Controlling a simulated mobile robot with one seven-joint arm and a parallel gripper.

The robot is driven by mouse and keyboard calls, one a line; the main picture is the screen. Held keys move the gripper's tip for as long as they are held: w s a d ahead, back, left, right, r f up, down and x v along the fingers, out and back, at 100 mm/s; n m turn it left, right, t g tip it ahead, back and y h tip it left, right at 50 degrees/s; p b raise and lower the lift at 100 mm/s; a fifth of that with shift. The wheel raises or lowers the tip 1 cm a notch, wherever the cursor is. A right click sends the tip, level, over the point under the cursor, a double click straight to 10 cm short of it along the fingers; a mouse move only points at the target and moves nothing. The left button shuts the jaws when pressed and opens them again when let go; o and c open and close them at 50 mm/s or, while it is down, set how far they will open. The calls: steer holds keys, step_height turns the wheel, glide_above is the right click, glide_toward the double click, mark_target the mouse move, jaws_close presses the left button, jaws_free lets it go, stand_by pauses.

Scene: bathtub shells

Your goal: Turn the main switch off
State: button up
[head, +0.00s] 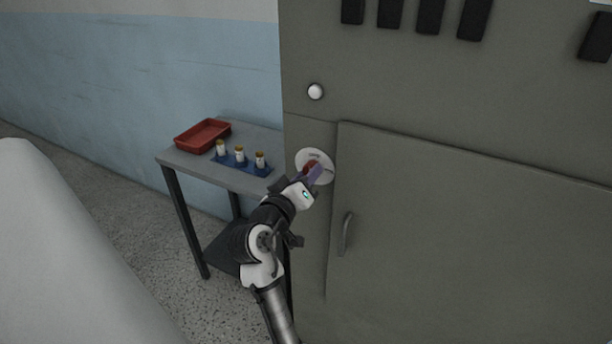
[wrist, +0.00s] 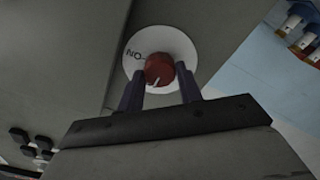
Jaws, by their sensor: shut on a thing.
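The main switch is a red rotary knob (head: 308,166) on a round white plate (head: 318,157), on the front of a grey cabinet. In the wrist view the red knob (wrist: 160,68) sits between the two dark fingers of my gripper (wrist: 161,84), which is shut on it. A short white mark shows on the knob's face, at its lower edge in that view. The plate (wrist: 178,39) has lettering that reads ON, seen upside down, left of the knob. In the head view my gripper (head: 315,176) reaches the knob from below and partly hides it. Any other lettering is hidden or unclear.
The grey cabinet (head: 450,240) has a door handle (head: 345,233) below right of the switch and a white round button (head: 315,91) above. A small table (head: 185,158) at left holds a red tray (head: 203,135) and a blue rack (head: 233,162) with small bottles.

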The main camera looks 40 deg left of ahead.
steer(key=shift+f, duration=0.1)
steer(key=o, duration=1)
steer(key=b+v, duration=0.3)
steer(key=v, duration=1.1)
steer(key=shift+b, duration=0.35)
steer(key=shift+a, duration=0.1)
